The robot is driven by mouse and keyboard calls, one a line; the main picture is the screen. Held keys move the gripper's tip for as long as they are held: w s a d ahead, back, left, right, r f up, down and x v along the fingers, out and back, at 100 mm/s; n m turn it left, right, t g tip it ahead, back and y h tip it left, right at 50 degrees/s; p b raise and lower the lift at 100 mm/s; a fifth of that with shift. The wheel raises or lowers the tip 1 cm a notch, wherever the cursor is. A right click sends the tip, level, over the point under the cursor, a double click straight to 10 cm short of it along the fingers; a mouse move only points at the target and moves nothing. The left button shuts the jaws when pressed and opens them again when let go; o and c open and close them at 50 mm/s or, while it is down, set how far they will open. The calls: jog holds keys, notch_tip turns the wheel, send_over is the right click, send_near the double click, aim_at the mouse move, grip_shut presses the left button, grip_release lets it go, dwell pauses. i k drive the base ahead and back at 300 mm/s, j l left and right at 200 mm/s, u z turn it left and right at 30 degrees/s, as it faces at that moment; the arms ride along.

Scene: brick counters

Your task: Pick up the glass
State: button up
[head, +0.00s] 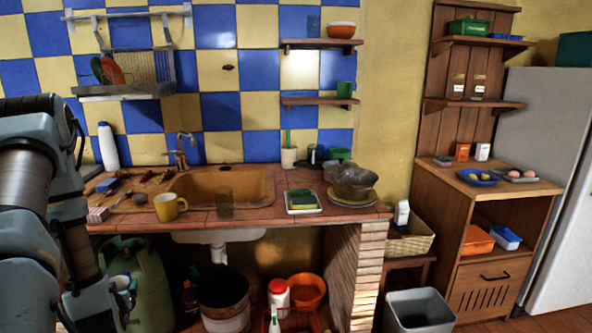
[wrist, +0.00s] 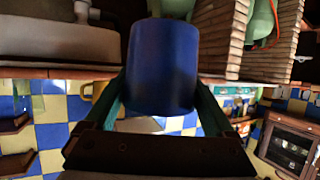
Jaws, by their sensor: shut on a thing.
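A dark blue, smooth cylinder shaped like a glass (wrist: 160,62) fills the middle of the wrist view. My gripper (wrist: 158,84) is shut on it, with one green finger against each side. In the head view my arm comes in at the lower left, in front of the counter, and the hold is not clear there. A second glass, brownish and see-through (head: 224,204), stands upright on the counter in front of the sink, apart from my gripper.
A yellow mug (head: 169,207) stands left of the brownish glass on the tiled counter (head: 262,216). A sponge on a dish (head: 303,202) and stacked bowls (head: 352,186) are to the right. A green gas cylinder (head: 160,283) is below, near my arm. A grey bin (head: 420,313) stands on the floor.

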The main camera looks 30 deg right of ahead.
aim_at(223, 195)
jog(key=i+l+z, duration=0.15)
jog(key=z, duration=0.3)
jog(key=i+l+z, duration=0.1)
jog(key=z, duration=0.35)
jog(key=i+z, duration=0.2)
jog(key=z, duration=0.25)
